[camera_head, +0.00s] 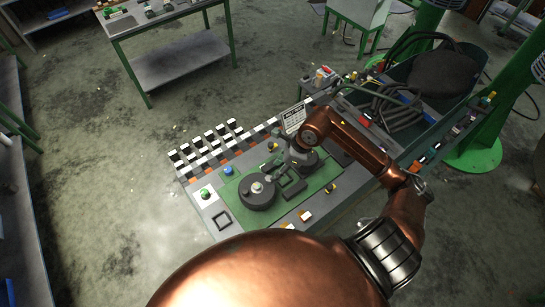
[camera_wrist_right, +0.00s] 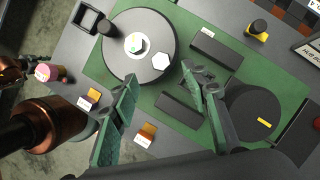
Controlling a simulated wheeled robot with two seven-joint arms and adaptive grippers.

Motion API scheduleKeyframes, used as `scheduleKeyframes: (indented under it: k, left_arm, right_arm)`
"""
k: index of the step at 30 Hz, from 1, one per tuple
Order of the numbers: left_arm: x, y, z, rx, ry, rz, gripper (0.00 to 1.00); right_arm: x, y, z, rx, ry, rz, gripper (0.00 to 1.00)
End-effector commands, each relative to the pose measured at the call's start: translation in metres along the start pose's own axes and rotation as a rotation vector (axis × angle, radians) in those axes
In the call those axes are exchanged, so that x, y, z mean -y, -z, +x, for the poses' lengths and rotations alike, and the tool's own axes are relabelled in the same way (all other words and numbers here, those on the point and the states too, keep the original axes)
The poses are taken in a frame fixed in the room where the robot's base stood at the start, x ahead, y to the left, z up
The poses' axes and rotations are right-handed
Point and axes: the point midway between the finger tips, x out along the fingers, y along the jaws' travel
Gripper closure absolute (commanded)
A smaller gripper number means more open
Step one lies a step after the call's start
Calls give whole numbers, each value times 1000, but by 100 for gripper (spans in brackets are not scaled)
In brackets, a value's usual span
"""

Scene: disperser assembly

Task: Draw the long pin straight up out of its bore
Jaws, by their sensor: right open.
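My right gripper (camera_head: 290,166) hangs over the green work mat (camera_head: 238,209), between a large dark disc (camera_head: 254,200) and a smaller black cylinder (camera_head: 313,160). In the right wrist view, its two green-padded fingers (camera_wrist_right: 160,78) are spread wide with nothing held between them. The disc (camera_wrist_right: 118,63) there has a white hub (camera_wrist_right: 138,44) with a small green and yellow middle, and a white hexagonal piece (camera_wrist_right: 161,63) beside it. I cannot single out the long pin or its bore with certainty. My left gripper cannot be made out.
Black blocks lie on the mat, one (camera_wrist_right: 216,46) beyond the fingers. A checkered strip (camera_head: 210,146) edges the back. A sign (camera_head: 293,118) stands behind my right arm.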

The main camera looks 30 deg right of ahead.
Motion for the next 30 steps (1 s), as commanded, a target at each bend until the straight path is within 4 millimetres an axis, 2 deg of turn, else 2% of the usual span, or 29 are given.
scheduleKeyframes:
  k: [4, 9, 14, 17, 25, 30]
  left_arm:
    - [-1, -4, -3, 5, -1, -1, 60]
    - [-4, -35, -13, 44, -4, -8, 60]
    - [-5, -49, -20, 62, -5, -11, 60]
    - [-5, -46, -22, 58, -5, -11, 60]
    - [-2, -9, -21, 11, -2, -3, 60]
    - [-2, -10, -20, 13, -3, -3, 60]
  right_arm:
    - [0, 4, 7, -4, 2, 8, 58]
    - [0, 9, 29, -3, 4, 20, 58]
    - [0, 10, 52, -3, 5, 22, 58]
    - [1, 10, 63, -1, 7, 21, 58]
    - [1, 9, 75, -3, 7, 16, 58]
    - [1, 9, 75, -3, 7, 14, 59]
